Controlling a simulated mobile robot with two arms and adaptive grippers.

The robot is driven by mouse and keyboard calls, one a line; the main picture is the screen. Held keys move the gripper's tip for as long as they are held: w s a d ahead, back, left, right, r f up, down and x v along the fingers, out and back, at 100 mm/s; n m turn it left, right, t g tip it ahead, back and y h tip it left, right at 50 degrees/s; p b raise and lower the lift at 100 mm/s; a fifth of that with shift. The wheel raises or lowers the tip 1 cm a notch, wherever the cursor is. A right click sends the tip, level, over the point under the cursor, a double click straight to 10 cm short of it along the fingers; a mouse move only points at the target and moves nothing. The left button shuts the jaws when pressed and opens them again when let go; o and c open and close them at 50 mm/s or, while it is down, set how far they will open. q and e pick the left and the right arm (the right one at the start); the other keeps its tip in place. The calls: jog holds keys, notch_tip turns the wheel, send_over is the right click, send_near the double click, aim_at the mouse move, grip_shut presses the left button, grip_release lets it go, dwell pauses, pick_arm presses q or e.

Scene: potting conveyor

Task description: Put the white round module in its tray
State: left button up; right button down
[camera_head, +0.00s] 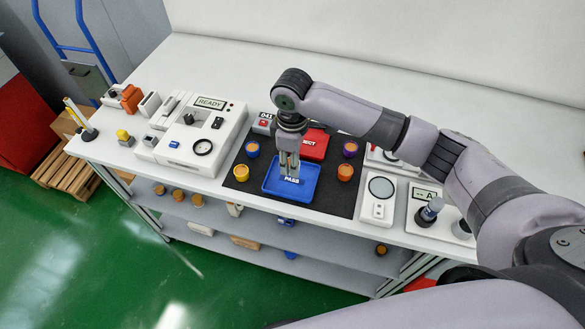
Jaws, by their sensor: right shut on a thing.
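My right gripper (289,163) points down over the blue PASS tray (306,190), with its fingertips low near the tray floor. It is shut on a small pale thing between the fingers, which I take to be the white round module; the fingers hide most of it. I cannot tell whether it touches the tray floor. The red REJECT tray (314,145) lies just behind, partly hidden by my arm. Both trays are on a dark mat (232,182). My left gripper is not in view.
The READY station (208,135) is left; a device with a round plate (378,201) is right. The table's front edge is close.

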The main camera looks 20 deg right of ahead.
notch_tip(320, 180, down, 4)
jog(key=shift+f, duration=0.35)
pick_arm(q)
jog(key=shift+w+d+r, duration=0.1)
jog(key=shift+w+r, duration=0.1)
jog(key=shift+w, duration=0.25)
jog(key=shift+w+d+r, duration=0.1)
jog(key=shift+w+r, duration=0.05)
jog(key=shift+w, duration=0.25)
pick_arm(e)
jog(key=shift+f, duration=0.1)
jog(key=c, duration=1.6)
grip_release()
jog(key=o, duration=0.4)
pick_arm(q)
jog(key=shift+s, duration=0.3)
